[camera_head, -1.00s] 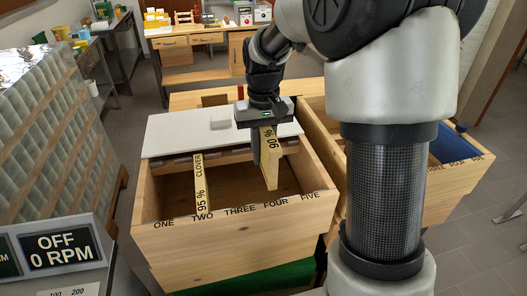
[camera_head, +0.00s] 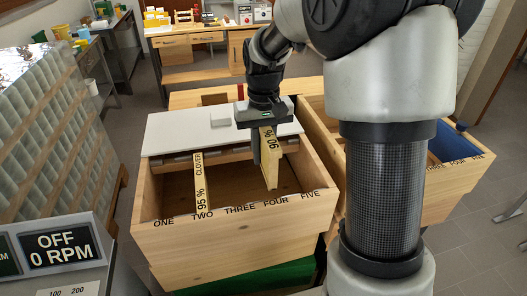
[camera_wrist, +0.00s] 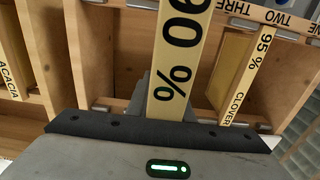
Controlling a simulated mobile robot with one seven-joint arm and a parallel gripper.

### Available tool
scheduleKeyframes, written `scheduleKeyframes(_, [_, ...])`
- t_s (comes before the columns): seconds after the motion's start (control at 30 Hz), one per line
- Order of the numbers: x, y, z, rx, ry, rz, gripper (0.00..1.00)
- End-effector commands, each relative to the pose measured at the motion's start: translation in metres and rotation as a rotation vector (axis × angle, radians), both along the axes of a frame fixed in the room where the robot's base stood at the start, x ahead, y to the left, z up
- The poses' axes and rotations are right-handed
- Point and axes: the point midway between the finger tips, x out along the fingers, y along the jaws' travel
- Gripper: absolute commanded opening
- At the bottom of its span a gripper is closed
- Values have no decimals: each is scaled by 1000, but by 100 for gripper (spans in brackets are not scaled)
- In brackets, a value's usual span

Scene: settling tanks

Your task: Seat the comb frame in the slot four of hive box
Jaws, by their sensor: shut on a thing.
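The comb frame (camera_head: 269,168), a pale wooden bar marked 90 %, is held in my gripper (camera_head: 262,135), which is shut on it. In the wrist view the comb frame (camera_wrist: 182,55) runs up from the jaws. It hangs over the open part of the hive box (camera_head: 235,243), its near end behind the FOUR label (camera_head: 275,201). I cannot tell whether it touches the slot. Another frame (camera_head: 201,185), marked 95 % CLOVER, sits at slot TWO; it also shows in the wrist view (camera_wrist: 248,75).
A white lid (camera_head: 180,131) covers the back of the hive box. A second wooden box (camera_head: 450,185) stands close on the right. A rack of pale panels (camera_head: 50,140) and an OFF 0 RPM display (camera_head: 58,250) are on the left.

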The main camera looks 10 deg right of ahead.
Motion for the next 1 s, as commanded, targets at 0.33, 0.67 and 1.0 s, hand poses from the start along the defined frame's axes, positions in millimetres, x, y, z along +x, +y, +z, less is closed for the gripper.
scheduleKeyframes(0.33, [0, 0, -8, 0, -2, 0, 0])
scheduleKeyframes(0.67, [0, 0, -16, 0, -2, 0, 0])
scheduleKeyframes(1.0, [0, 0, -24, 0, -2, 0, 0])
